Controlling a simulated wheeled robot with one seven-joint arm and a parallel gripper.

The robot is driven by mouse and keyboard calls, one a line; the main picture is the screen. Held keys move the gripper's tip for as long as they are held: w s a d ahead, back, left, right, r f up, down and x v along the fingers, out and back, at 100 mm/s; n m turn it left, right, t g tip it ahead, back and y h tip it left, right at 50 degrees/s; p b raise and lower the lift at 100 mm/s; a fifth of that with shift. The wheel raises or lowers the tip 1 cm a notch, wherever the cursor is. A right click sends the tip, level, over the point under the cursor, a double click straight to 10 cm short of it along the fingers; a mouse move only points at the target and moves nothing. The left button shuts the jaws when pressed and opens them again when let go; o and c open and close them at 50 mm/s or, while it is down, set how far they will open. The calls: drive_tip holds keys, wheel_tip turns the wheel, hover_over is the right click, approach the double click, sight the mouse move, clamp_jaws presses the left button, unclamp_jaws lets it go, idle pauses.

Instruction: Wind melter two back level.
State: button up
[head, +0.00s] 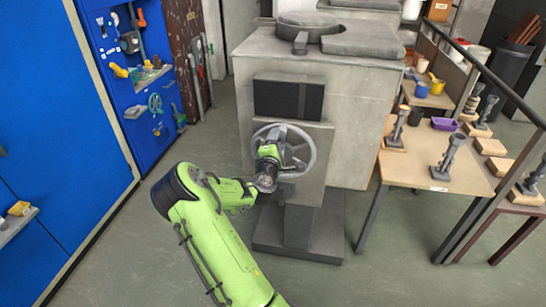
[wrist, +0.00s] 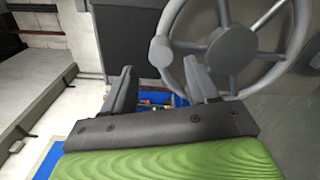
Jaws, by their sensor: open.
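A grey melter (head: 355,110) stands in the middle of the head view, its block-like body on a dark pedestal. A grey handwheel (head: 314,152) with a round hub and spokes is on its front. Whether the body is exactly level I cannot tell. My gripper (head: 268,155) is in front of the wheel's left part and hides some of it. In the wrist view the wheel (wrist: 232,48) fills the upper right. My gripper (wrist: 158,78) is open with nothing between its fingers. The right finger overlaps the lower left rim; whether it touches I cannot tell.
A blue tool panel (head: 125,60) and blue cabinets (head: 50,130) line the left. The floor (head: 385,265) in front is clear.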

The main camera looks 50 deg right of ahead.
drive_tip(key=b+v, duration=0.2)
drive_tip(key=v, duration=0.6)
drive_tip(key=shift+s+a, duration=0.2)
drive_tip(key=shift+a, duration=0.05)
